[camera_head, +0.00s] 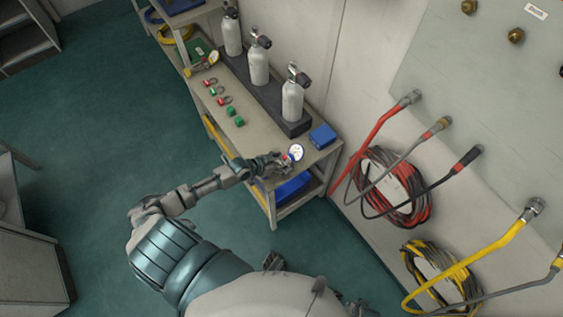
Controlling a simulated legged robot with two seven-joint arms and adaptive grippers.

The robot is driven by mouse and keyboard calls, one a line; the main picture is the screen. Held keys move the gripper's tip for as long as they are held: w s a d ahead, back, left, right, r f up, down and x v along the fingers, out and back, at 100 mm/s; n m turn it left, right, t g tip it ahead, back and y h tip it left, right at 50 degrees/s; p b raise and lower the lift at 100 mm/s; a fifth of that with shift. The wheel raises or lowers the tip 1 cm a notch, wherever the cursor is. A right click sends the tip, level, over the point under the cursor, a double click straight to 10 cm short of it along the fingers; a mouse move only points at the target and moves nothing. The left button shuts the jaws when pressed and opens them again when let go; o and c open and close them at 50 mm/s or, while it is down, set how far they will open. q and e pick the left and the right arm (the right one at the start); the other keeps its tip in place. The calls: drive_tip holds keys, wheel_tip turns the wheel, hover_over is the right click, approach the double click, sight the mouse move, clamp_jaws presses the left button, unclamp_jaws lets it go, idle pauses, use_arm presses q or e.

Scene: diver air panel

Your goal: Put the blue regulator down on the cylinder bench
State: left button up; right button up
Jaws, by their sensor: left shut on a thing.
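My left gripper (280,162) reaches in from the left over the near end of the cylinder bench (262,148). It is shut on the blue regulator (296,152), whose round white gauge face with a blue rim shows at the fingertips. The fingers hide much of the regulator's body. I cannot tell whether the regulator touches the bench top. Dark parts at the bottom edge (358,308) look like my right gripper; its fingers are not clear.
Three grey cylinders (292,100) stand in a dark rack along the wall. A blue box (322,135) lies close beyond the regulator. Hoses (380,135) hang at right.

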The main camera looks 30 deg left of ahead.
use_arm(q)
drive_tip(key=shift+a+f, duration=0.25)
drive_tip(key=o, duration=1.7)
drive_tip(key=shift+o, duration=0.2)
drive_tip(key=shift+d, duration=0.1)
drive_tip(key=v, duration=1.2)
drive_tip(key=shift+d, duration=0.1)
drive_tip(key=shift+f, duration=0.1)
